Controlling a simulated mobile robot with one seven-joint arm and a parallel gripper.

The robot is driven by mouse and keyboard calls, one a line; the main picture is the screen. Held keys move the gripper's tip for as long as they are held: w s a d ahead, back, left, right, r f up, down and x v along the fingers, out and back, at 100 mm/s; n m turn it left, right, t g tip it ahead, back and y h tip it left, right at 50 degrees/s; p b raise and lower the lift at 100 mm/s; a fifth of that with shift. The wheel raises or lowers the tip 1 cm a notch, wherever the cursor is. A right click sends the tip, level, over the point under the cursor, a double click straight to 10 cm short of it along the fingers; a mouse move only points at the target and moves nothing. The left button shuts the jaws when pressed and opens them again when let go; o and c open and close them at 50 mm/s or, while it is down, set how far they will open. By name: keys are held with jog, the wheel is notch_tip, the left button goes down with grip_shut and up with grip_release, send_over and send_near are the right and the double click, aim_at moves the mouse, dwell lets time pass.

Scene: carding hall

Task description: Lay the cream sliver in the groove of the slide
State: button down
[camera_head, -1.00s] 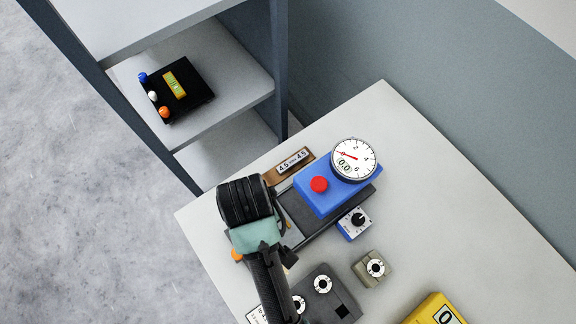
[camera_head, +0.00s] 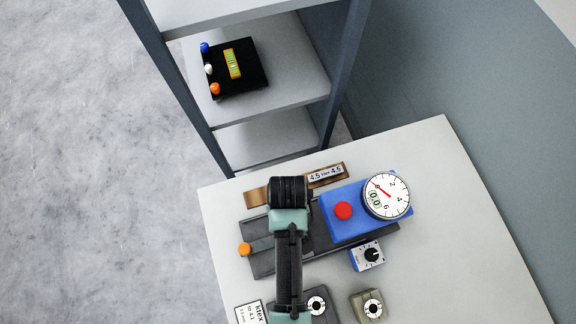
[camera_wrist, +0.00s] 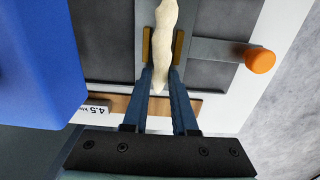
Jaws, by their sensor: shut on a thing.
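The cream sliver (camera_wrist: 165,30) shows in the wrist view as a pale, tapering strand between the padded fingertips of my gripper (camera_wrist: 162,46). The gripper is shut on it, and its narrow end points back between the fingers. The slide (camera_wrist: 218,49) is a grey bar with an orange knob (camera_wrist: 260,60), running beneath and beside the fingertips; the knob also shows in the head view (camera_head: 245,249). The sliver lies over the slide's middle, hiding the groove there; I cannot tell whether it touches. In the head view my arm hides the gripper and sliver.
A blue tester (camera_head: 335,225) with a red button and round gauge (camera_head: 386,195) stands right of the arm. A brown plate (camera_head: 257,196) lies behind. Knobbed boxes (camera_head: 366,306) stand in front. A shelf (camera_head: 300,85) stands beyond. The table's right side is clear.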

jog(key=shift+f, duration=0.25)
jog(key=shift+f, duration=0.15)
jog(key=c, duration=0.7)
grip_release()
